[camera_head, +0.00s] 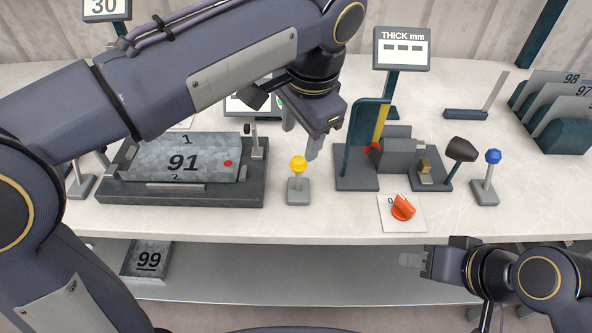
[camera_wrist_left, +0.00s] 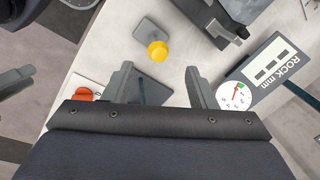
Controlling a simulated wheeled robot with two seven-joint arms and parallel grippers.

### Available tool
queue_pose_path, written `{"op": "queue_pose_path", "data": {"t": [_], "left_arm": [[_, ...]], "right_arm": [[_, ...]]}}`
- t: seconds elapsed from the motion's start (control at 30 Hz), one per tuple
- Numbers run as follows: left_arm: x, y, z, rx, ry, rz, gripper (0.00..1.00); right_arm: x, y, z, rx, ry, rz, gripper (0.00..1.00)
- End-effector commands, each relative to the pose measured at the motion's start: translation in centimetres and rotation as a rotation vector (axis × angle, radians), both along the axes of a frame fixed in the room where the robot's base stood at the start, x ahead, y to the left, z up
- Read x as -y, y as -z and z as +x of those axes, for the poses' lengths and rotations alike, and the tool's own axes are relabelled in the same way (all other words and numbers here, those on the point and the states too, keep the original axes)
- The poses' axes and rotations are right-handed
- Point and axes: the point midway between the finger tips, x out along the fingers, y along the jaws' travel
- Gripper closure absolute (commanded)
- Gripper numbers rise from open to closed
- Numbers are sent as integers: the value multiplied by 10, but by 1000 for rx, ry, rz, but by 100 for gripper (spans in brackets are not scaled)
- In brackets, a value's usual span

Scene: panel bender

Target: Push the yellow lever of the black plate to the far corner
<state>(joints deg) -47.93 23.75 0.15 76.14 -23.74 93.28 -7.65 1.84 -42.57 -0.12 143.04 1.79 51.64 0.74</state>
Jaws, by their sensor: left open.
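A yellow ball knob (camera_head: 298,164) stands on a small grey base on the bench; it also shows in the left wrist view (camera_wrist_left: 158,51). A flat yellow bar (camera_head: 381,122) rises beside a teal post on the dark base plate (camera_head: 356,181) of the device right of the knob. My left gripper (camera_head: 301,136) is open and empty, just behind and above the knob in the head view. In the left wrist view its fingers (camera_wrist_left: 158,78) are spread, with the knob beyond the tips. My right gripper (camera_head: 412,259) is low at the bench's front; its opening is unclear.
A dark fixture (camera_head: 112,192) with panel 91 (camera_head: 184,160) stands left of the knob. An orange dial (camera_head: 403,207), black-headed lever (camera_head: 460,150) and blue knob (camera_head: 493,157) stand to the right. A thickness display (camera_head: 402,48) stands behind. Panel 99 (camera_head: 147,260) lies below.

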Motion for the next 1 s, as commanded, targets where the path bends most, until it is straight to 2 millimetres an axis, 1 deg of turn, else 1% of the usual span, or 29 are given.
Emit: {"op": "queue_pose_path", "data": {"t": [0.03,0.07,0.17,0.4,0.5,0.6,0.73,0.93,0.97,1.0], "left_arm": [[6,2,0,2,10,11,48],[7,3,0,2,13,14,48],[6,12,2,2,14,18,48],[1,50,8,1,12,17,48],[0,63,10,1,12,17,48],[-1,72,12,1,12,15,48],[-2,76,13,3,11,13,48],[-2,76,13,3,11,13,48],[-2,76,13,2,11,13,50],[-2,76,13,2,11,13,55]], "right_arm": [[0,1,0,0,0,0,64],[0,2,0,0,0,0,64],[0,4,0,0,0,0,64],[0,12,0,0,0,0,64],[0,14,0,0,0,0,64],[0,16,0,0,0,0,64],[0,16,0,0,0,0,64],[0,16,0,0,0,0,64],[0,16,0,0,0,0,64],[0,16,0,0,0,0,64]]}}
